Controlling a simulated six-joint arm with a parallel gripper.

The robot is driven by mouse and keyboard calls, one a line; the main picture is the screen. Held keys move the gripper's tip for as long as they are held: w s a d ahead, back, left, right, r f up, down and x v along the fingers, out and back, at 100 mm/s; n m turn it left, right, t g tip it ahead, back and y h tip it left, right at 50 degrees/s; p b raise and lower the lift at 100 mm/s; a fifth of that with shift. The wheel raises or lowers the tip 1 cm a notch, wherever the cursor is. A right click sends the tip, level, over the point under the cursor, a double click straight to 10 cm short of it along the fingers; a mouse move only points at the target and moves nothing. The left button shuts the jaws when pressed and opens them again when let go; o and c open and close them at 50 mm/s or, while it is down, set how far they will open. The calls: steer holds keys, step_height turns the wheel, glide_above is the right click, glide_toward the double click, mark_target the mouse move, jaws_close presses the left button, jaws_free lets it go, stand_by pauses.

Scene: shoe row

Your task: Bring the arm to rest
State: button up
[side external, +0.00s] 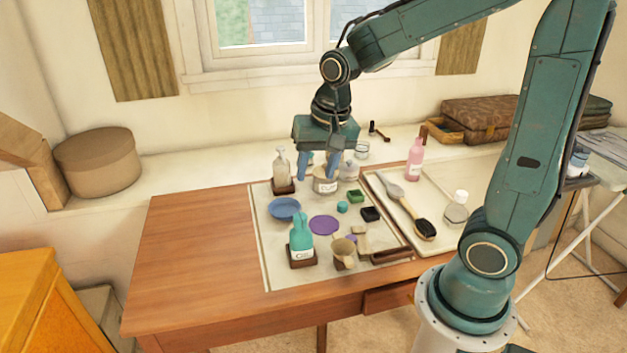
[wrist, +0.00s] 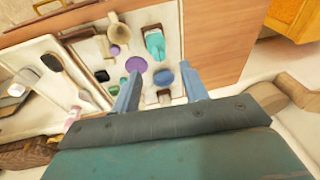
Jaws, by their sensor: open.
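My gripper (side external: 316,172) is open in the side external view, pointing down over the back part of a pale mat (side external: 277,247) on the wooden table. Its two blue fingers are spread; they also show in the wrist view (wrist: 160,88). A cream pot with a label (side external: 325,184) stands just below and beside the right finger; I cannot tell whether they touch. I see nothing held between the fingers.
A tray (side external: 383,186) with a brush (side external: 408,209) and a pink bottle (side external: 414,158) lies to the right. The table's left part (side external: 190,250) is bare.

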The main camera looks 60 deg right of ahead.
steer(key=s+a+r+n+t, duration=0.1)
steer(key=s+r+n, duration=0.2)
steer(key=s, duration=0.4)
steer(key=s+a+r+n+t, duration=0.2)
steer(key=s+r+n, duration=0.2)
steer(key=s, duration=0.3)
steer(key=shift+s+a+n, duration=0.2)
steer(key=shift+a+n, duration=0.1)
steer(key=shift+n, duration=0.4)
